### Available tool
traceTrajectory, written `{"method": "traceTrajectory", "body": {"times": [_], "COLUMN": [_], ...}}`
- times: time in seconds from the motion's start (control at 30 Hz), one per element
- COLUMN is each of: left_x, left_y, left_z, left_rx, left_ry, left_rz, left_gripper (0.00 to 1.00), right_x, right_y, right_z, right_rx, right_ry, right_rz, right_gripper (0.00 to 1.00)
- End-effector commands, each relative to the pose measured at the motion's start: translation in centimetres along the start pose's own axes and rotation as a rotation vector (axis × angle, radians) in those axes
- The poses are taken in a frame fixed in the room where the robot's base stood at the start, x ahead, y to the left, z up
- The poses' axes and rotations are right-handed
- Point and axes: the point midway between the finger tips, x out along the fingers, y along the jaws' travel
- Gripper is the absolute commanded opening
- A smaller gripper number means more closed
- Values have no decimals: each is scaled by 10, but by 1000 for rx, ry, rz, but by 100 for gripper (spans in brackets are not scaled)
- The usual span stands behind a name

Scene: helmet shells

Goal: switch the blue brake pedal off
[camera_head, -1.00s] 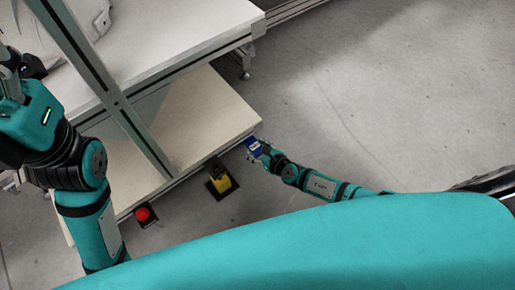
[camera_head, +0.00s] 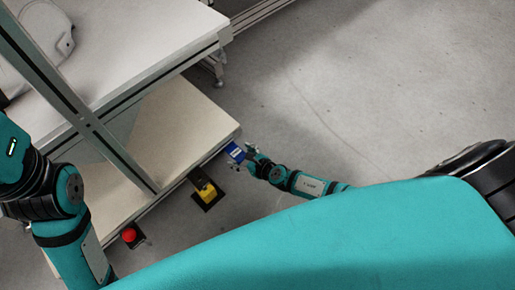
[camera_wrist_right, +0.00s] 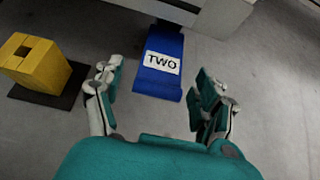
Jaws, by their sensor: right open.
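The blue brake pedal (camera_head: 235,152) sticks out from under the front edge of the low shelf in the head view. In the right wrist view the blue pedal (camera_wrist_right: 160,62) carries a white label reading "TWO". My right gripper (camera_head: 243,156) is open and empty. In the right wrist view its fingers (camera_wrist_right: 155,90) stand apart to the left and right of the pedal's near end, and I see no contact. My left arm comes in at the left of the head view, with its gripper outside the picture.
A red button (camera_head: 129,235) is farther left. The workbench (camera_head: 150,50) stands above the shelf (camera_head: 190,120).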

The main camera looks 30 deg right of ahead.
Motion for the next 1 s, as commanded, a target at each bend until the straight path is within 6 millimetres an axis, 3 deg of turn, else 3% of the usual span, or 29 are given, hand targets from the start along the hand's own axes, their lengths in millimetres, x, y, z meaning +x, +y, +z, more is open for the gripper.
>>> {"method": "traceTrajectory", "body": {"times": [0.17, 0.63, 0.8, 1.0], "left_x": [0, 0, 0, 0], "left_y": [0, 0, 0, 0], "left_z": [0, 0, 0, 0], "left_rx": [0, 0, 0, 0], "left_ry": [-1, -1, -1, -1], "left_rz": [0, -1, -1, -1], "left_gripper": [73, 73, 73, 73], "right_x": [-14, -94, -107, -109], "right_y": [-1, -4, -4, -4], "right_z": [0, -1, 0, 0], "right_rx": [2, -4, -4, -3], "right_ry": [-4, -2, -4, -4], "right_rz": [1, -2, -4, -4], "right_gripper": [73, 73, 73, 73]}}
